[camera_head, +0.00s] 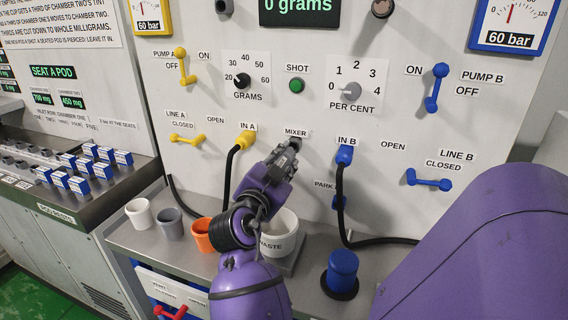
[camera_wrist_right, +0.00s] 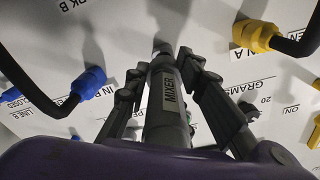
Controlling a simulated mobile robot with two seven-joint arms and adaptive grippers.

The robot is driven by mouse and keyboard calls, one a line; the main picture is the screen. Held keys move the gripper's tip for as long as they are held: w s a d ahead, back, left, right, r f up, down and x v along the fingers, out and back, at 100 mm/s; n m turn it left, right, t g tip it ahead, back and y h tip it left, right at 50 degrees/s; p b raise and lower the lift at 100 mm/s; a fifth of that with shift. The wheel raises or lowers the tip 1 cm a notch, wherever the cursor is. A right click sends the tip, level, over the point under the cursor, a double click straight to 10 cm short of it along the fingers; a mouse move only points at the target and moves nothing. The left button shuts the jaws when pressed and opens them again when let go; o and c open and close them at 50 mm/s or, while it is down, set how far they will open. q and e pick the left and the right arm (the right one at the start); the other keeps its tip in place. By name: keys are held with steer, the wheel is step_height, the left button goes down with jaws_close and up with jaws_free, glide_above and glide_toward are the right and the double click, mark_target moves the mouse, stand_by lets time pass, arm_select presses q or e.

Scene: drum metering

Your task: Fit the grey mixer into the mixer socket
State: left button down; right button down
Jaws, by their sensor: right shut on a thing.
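My right gripper (camera_head: 283,164) is at the upright panel, just below the MIXER label. It is shut on the grey mixer (camera_wrist_right: 168,108), a cylinder with a MIXER label, which lies between the two dark fingers in the right wrist view. The far end of the mixer points at the panel and shows in the head view as a small dark grey end (camera_head: 295,144). The mixer socket is hidden behind that end, so I cannot tell whether the mixer is inside it or just in front. My left gripper is not in view.
The yellow IN A plug (camera_head: 245,141) and blue IN B plug (camera_head: 344,154), with black hoses, flank the mixer closely. Below are a white waste bin (camera_head: 286,222), an orange cup (camera_head: 203,236), a grey cup (camera_head: 170,221), a white cup (camera_head: 139,213) and a blue capped cylinder (camera_head: 342,266).

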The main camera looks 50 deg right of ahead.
mark_target(289, 155)
steer(key=shift+x, duration=1.95)
stand_by(0.6)
steer(key=c, duration=1.4)
jaws_free()
steer(key=shift+a, duration=0.1)
steer(key=v, duration=0.7)
steer(key=shift+s+a, duration=0.1)
steer(key=shift+a, duration=0.05)
